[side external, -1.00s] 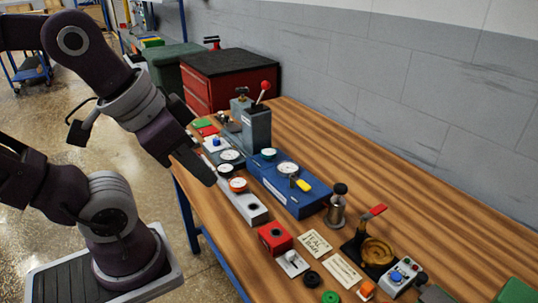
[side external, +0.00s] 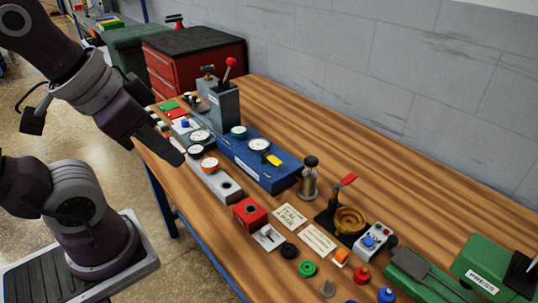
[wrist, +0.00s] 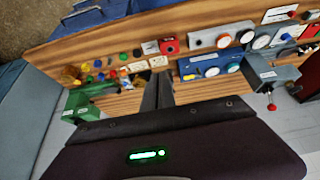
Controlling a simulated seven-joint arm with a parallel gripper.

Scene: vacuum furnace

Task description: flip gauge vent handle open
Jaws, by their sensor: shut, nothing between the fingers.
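A blue box (side external: 262,162) on the bench carries a white gauge dial (side external: 259,145) and a short yellow handle (side external: 273,160) beside the dial. I take this yellow handle for the gauge vent handle; its exact position is too small to judge. In the wrist view the blue box (wrist: 208,68) lies beyond the fingers, with the yellow handle (wrist: 190,77) at its left end. My gripper (side external: 176,158) is shut and empty. It is over the bench's near edge, left of the blue box and apart from the handle. It also shows in the wrist view (wrist: 157,90).
A grey unit with dials (side external: 215,180) stands in front of the blue box. A grey block with a red-knobbed lever (side external: 225,103) is behind it, and a metal cylinder (side external: 309,180) to its right. The bench (side external: 400,185) behind is mostly clear.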

